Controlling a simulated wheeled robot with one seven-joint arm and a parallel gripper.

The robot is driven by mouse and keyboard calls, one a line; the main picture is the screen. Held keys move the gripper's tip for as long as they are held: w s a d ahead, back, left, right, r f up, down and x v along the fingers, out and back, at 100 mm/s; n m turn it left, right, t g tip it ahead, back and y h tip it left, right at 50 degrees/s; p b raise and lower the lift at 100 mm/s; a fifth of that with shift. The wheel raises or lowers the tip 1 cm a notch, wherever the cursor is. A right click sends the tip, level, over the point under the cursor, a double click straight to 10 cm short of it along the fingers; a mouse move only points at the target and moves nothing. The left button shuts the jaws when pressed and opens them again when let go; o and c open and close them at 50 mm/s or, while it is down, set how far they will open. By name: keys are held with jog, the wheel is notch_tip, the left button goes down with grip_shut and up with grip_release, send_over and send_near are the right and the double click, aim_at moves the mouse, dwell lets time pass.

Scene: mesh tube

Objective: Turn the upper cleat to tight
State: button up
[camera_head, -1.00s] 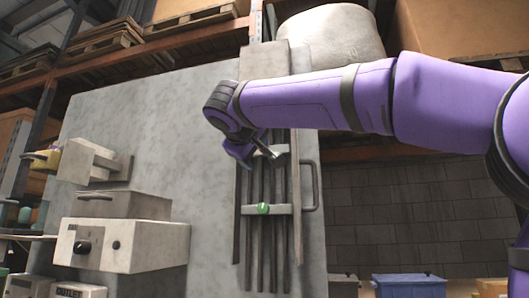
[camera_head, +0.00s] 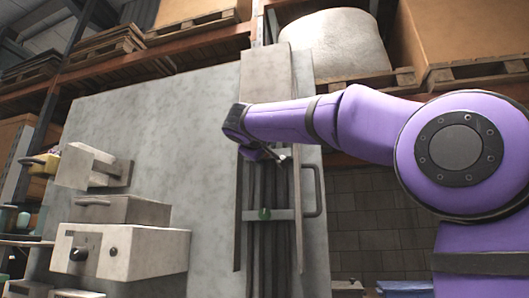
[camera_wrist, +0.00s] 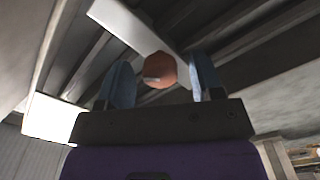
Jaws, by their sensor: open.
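The upper cleat's red-brown round knob (camera_wrist: 160,70) shows in the wrist view, with a pale mark on its face. It sits on a light crossbar (camera_wrist: 128,24) over dark parallel bars. My gripper (camera_wrist: 161,64) is open, with one blue finger on each side of the knob. A gap shows at the left finger; contact at the right finger is unclear. In the head view my gripper (camera_head: 268,153) is at the upper crossbar and hides the upper knob. The lower cleat's green knob (camera_head: 264,213) sits on the lower crossbar (camera_head: 282,214).
A looped handle (camera_head: 318,190) stands right of the bars. A control box (camera_head: 135,250) with a black knob juts out at lower left. Shelving with pallets stands behind.

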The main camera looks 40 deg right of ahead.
jog(key=shift+w+d, duration=0.2)
jog(key=shift+d, duration=0.1)
jog(key=shift+c, duration=0.3)
jog(key=c, duration=0.9)
jog(key=shift+o, duration=0.2)
